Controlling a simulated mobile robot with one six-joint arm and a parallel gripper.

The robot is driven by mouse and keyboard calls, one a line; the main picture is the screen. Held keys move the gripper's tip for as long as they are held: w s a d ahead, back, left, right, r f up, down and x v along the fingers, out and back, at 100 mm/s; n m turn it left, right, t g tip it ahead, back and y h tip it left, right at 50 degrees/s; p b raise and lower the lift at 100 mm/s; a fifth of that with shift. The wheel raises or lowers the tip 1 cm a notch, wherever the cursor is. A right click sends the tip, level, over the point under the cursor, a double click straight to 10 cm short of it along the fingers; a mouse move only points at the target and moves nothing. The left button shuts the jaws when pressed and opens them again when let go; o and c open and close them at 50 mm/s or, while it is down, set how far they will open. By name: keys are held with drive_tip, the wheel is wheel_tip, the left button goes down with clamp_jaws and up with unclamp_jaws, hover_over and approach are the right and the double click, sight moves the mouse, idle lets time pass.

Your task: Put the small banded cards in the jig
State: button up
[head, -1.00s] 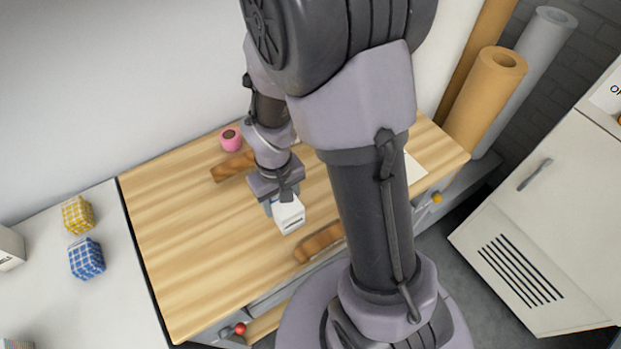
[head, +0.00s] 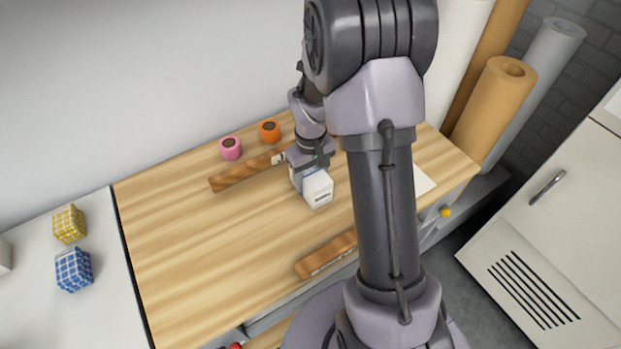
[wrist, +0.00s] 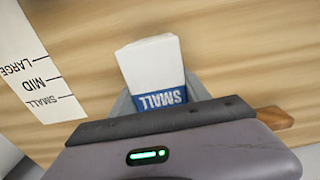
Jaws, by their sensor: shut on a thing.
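The small banded cards are a white stack (head: 318,188) with a blue band reading SMALL (wrist: 161,101) in the wrist view. My gripper (head: 304,174) is shut on them; its grey fingers (wrist: 160,97) lie along both sides of the stack. The cards are over the middle of the wooden bench top; I cannot tell whether they touch it. Two brown wooden bars lie on the bench, one behind (head: 240,173) and one in front (head: 325,256); I cannot tell if they form the jig. A white strip marked LARGE, MID, SMALL (wrist: 30,60) is left in the wrist view.
A pink roll (head: 230,149) and an orange roll (head: 269,132) stand at the bench's back. The bench's left half (head: 190,250) is clear.

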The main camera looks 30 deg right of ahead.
drive_tip(key=o, duration=1.7)
drive_tip(key=shift+c, duration=0.2)
drive_tip(key=shift+f, duration=0.1)
drive_tip(key=r+p, duration=0.5)
drive_tip(key=r, duration=0.8)
drive_tip(key=shift+a, duration=0.2)
drive_tip(key=s+a+r+m+t, duration=0.1)
drive_tip(key=s+a+r+t, duration=0.15)
drive_tip(key=a+r, duration=0.4)
drive_tip(key=s+a+r+m+t+y, duration=0.1)
drive_tip(key=s+a+r+m, duration=0.1)
drive_tip(key=s+a+r, duration=0.2)
drive_tip(key=s+a+r+m+t+y, duration=0.1)
drive_tip(key=s+a+r, duration=0.4)
drive_tip(key=s, duration=0.6)
drive_tip(key=shift+s+a+r+m+t, duration=0.25)
drive_tip(key=shift+r+m+t, duration=0.15)
drive_tip(key=shift+r+t, duration=0.25)
